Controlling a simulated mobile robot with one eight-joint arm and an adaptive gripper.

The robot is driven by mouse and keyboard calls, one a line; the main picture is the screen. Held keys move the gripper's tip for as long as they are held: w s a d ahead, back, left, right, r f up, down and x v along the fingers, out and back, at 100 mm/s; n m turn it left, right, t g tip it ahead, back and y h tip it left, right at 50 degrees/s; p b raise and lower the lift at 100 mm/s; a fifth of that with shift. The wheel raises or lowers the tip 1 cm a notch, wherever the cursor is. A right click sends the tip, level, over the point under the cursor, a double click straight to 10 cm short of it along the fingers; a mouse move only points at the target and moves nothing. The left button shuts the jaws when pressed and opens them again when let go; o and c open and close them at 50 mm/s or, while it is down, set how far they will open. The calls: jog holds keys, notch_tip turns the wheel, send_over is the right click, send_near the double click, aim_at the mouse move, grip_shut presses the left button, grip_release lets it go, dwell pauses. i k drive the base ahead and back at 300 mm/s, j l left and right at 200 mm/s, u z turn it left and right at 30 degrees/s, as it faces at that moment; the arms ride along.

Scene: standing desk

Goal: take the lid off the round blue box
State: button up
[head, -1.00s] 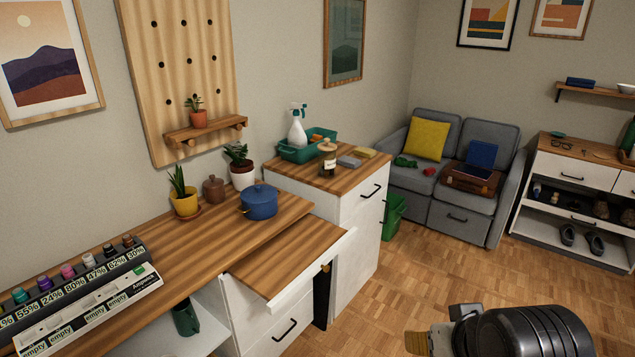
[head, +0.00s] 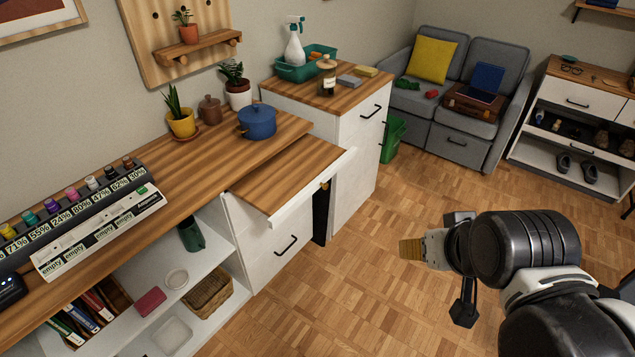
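The round blue box (head: 257,124) stands upright on the wooden desk top (head: 190,165), near its far right end. It has side handles and a blue lid (head: 257,108) with a knob, and the lid sits on it. My gripper (head: 412,249) is at the lower right, over the floor and well apart from the box. It points left, its tan tip is seen from the side, and I cannot tell whether it is open or shut. Nothing shows in it.
A brown lidded jar (head: 210,110), a yellow plant pot (head: 182,123) and a white plant pot (head: 238,95) stand beside the box. A lower wooden surface (head: 285,172) sticks out in front. A rack of bottles (head: 75,215) fills the desk's left. Floor between desk and arm is clear.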

aim_at(256, 113)
jog(key=i+j, duration=0.4)
jog(key=j, duration=0.15)
jog(key=i+j, duration=0.35)
jog(key=j, duration=0.15)
jog(key=i+j, duration=0.4)
jog(key=j, duration=0.15)
jog(key=i+j, duration=0.4)
jog(key=j+z, duration=0.05)
jog(key=j, duration=0.05)
